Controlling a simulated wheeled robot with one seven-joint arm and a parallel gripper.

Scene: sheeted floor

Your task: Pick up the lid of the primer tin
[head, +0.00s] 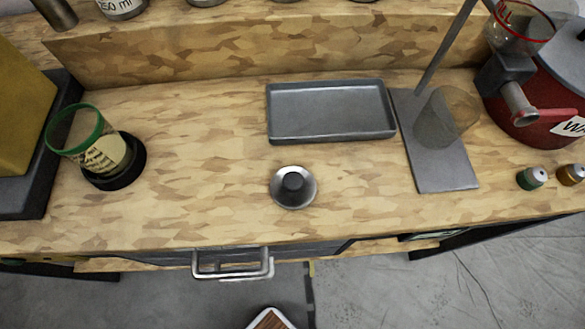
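A small round silver lid with a black knob (293,187) lies on the wooden bench top, near the front edge and in front of a grey tray. It appears to be the task's lid. It is apart from the things around it, with its knob up. I cannot make out which vessel is the primer tin. My gripper is not in the head view.
The shallow grey tray (330,136) is behind the lid. A grey stand base (455,178) with a pole and clear beaker is to the right, near a red vessel (540,110) with a tap. A green-rimmed jar (100,150) stands left. A drawer handle (232,264) juts out in front. Bench left of the lid is clear.

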